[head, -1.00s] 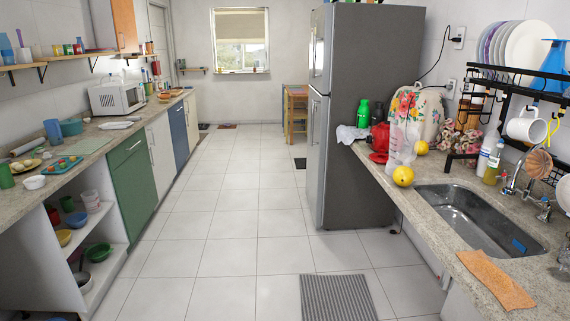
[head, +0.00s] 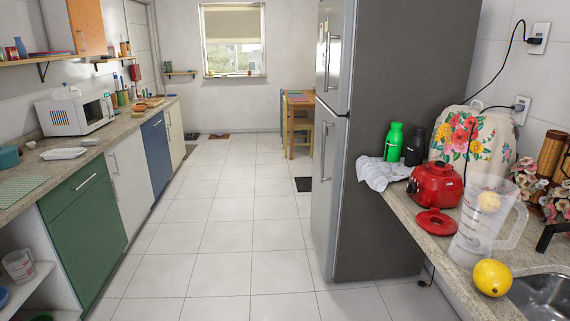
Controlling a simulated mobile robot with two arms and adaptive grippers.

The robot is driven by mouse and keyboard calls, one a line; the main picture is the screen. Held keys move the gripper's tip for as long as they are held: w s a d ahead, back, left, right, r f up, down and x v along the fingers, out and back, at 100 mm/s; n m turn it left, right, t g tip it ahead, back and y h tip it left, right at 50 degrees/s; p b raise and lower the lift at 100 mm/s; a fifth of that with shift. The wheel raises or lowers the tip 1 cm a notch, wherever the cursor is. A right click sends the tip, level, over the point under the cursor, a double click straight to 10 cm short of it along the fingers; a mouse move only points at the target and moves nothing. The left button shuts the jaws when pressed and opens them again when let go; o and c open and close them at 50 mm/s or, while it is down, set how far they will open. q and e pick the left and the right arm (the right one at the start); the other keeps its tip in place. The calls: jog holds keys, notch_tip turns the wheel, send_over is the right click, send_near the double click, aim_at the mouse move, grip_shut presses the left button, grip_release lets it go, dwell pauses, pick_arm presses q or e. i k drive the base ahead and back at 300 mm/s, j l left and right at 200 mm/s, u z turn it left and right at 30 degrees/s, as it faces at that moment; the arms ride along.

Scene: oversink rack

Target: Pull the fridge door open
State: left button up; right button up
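The fridge (head: 405,140) stands right of the middle in the head view, a tall grey unit with its side panel facing me. Its door front faces left toward the aisle and shows at a steep angle. The upper door (head: 336,55) and the lower door (head: 329,190) both look shut. A vertical handle (head: 325,152) runs along the lower door, and another handle (head: 327,60) is on the upper one. Neither of my grippers is in view.
The tiled floor (head: 235,235) of the aisle is clear up to the fridge front. Left stand cabinets and a counter with a microwave (head: 77,113). Right, a counter holds a red cooker (head: 435,186), a clear pitcher (head: 485,225) and a lemon (head: 492,278).

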aim_at(330, 131)
jog(key=i+z, duration=0.15)
jog(key=i, duration=0.4)
jog(key=i+j+z, duration=0.1)
jog(key=i, duration=0.45)
jog(key=i+j+z, duration=0.15)
jog(key=i, duration=0.35)
